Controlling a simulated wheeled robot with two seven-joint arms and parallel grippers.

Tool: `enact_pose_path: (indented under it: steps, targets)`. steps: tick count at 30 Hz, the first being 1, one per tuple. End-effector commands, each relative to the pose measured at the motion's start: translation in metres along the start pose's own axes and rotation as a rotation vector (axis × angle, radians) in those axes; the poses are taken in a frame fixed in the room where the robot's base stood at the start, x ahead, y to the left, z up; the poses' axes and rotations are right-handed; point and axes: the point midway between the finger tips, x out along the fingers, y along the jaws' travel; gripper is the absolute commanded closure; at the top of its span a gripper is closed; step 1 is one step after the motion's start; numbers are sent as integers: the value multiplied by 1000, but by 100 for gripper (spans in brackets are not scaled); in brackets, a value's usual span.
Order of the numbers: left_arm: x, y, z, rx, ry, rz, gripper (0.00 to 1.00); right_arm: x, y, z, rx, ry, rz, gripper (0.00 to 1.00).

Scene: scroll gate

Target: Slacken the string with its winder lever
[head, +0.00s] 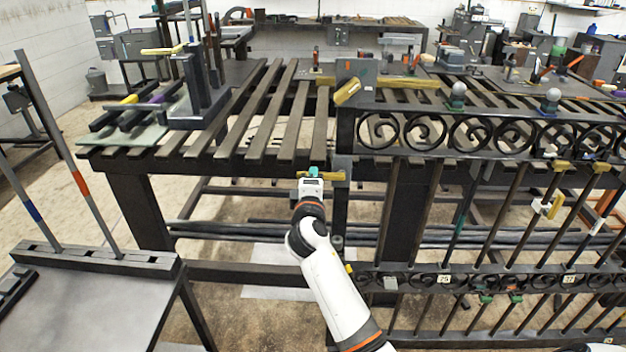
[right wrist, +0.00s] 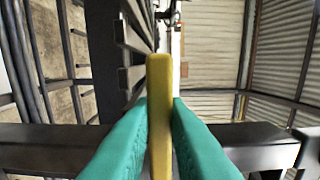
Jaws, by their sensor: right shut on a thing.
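My right gripper (head: 313,171) is at the front edge of the slatted bench, with its teal fingertips at a yellow lever (head: 332,176). In the right wrist view the teal fingers (right wrist: 160,108) are shut on the two sides of the long yellow lever (right wrist: 160,72), which runs up and away between them. A grey bracket (head: 341,161) stands beside the lever on the bench's front edge. I cannot make out the string in either view. My left gripper is not in view.
The slatted bench (head: 222,150) stretches behind my gripper. A scrollwork gate (head: 480,133) with upright bars fills the right side. A grey block with a yellow handle (head: 347,92) sits above on the gate's left end. A low dark table (head: 85,300) stands at the lower left.

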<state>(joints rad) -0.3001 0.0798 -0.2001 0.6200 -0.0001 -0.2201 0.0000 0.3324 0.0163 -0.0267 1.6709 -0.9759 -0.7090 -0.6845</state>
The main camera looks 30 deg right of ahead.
Motion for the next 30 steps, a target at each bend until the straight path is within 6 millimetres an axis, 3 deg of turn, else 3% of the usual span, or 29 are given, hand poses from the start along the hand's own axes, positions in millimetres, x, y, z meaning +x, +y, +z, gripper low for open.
enact_pose_path:
  steps: [2, 3, 7, 15, 19, 30]
  targets:
    - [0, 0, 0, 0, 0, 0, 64, 0, 0, 0, 5, 0, 1, 100]
    - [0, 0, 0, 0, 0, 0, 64, 0, 0, 0, 5, 0, 1, 82]
    - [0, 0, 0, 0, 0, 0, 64, 0, 0, 0, 4, 0, 0, 64]
    - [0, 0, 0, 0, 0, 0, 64, -1, 0, 0, 2, 0, 0, 64]
    - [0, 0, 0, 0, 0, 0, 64, -10, 0, 0, 2, -1, 0, 64]
    - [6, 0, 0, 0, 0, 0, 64, -85, 2, 0, 3, -1, 3, 64]
